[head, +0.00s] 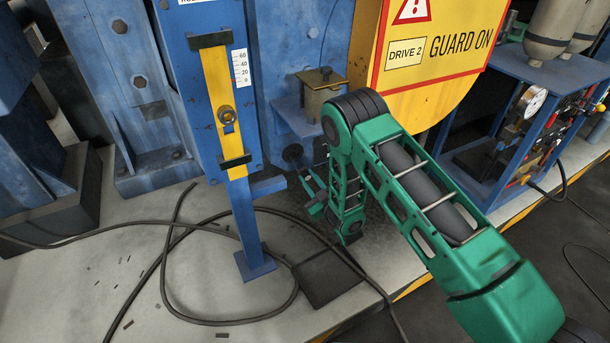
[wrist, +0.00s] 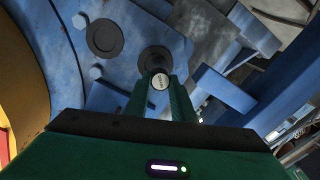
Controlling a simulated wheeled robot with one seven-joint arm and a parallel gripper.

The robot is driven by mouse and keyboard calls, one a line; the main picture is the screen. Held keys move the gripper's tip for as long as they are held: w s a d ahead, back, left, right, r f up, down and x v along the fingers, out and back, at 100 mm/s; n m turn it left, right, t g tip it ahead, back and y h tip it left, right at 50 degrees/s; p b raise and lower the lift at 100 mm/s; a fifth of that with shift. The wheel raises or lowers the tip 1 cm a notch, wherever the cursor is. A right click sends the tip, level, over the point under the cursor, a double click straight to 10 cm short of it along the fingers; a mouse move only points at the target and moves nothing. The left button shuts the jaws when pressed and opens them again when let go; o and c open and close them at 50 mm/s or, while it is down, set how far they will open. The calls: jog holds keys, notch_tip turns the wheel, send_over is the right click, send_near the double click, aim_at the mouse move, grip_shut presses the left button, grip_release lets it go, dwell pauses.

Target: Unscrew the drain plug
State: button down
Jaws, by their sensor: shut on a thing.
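The drain plug (wrist: 160,81) shows in the wrist view as a small pale round end with faint marks, between my two green fingertips. My gripper (wrist: 161,92) is shut on it. Just beyond the plug is a dark round fitting (wrist: 154,61) on a blue surface; I cannot tell how far the plug sits in it. In the head view my gripper (head: 306,184) is low beside the blue machine, below a dark round part (head: 293,153). The plug cannot be made out there, and my green arm hides part of the area.
A blue post with a yellow gauge strip (head: 216,105) stands left of my gripper. A dark square plate (head: 328,277) lies on the floor below. Black cable (head: 167,270) loops across the floor. A yellow guard (head: 440,70) stands behind my arm.

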aim_at(308, 177)
jog(key=n, duration=0.6)
jog(key=shift+s+a+r+n, duration=0.1)
jog(key=shift+a+n, duration=0.2)
jog(key=n, duration=0.4)
jog(key=shift+n, duration=0.3)
jog(key=n, duration=1.2)
jog(key=shift+d+r, duration=0.15)
jog(key=shift+d, duration=0.1)
jog(key=shift+v, duration=2.2)
jog(key=shift+d, duration=0.2)
